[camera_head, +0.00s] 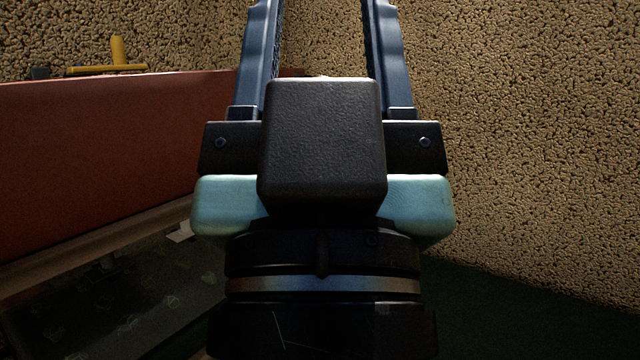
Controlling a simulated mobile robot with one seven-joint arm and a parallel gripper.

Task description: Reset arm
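My gripper (322,25) fills the middle of the camera view, seen from behind with its fingers pointing up and away. The two dark blue fingers stand wide apart, with nothing visible between them. Their far ends run out of the top of the picture. A reddish-brown panel (110,150) lies to the left of my gripper. I cannot tell whether it is the door or the cabinet body. The gripper body hides the panel's right end, and I see no contact between them.
A yellow object (118,58) shows above the panel's top edge at the far left. A dark patterned surface (120,295) lies below the panel. A pebbly tan wall (530,130) stands behind and to the right. Dark green floor (520,315) is clear at lower right.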

